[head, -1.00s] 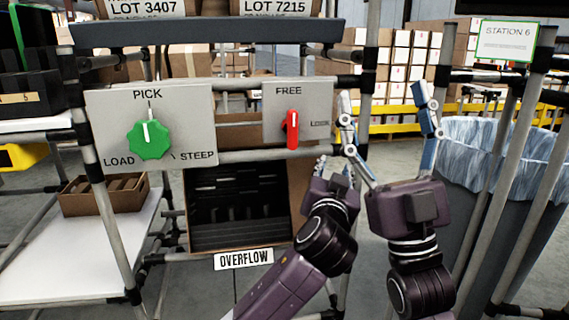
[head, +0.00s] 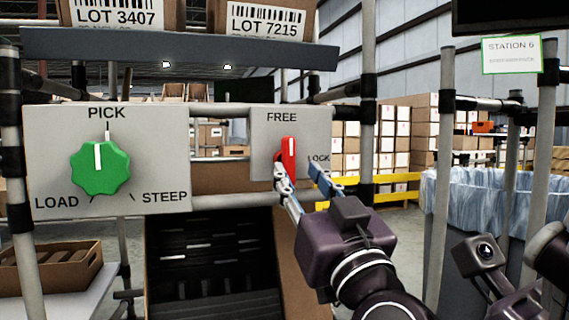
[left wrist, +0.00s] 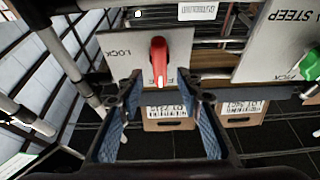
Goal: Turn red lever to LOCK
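The red lever (head: 289,152) is on a grey panel (head: 262,128) marked FREE at the top and LOCK at the right. It stands upright, pointing at FREE. My left gripper (head: 298,167) is open, with its blue-padded fingertips just below and in front of the lever, one toward each side. In the left wrist view the lever (left wrist: 158,60) hangs between and beyond the open fingertips (left wrist: 158,88); I see no clear contact. Parts of my right arm show at the lower right of the head view, but its fingers cannot be made out.
A green knob (head: 100,167) sits on a panel at the left, marked PICK, LOAD and STEEP. Cartons (head: 268,22) stand on the shelf above. A rack post (head: 368,120) rises right of the lever. A lined bin (head: 480,200) is at the right.

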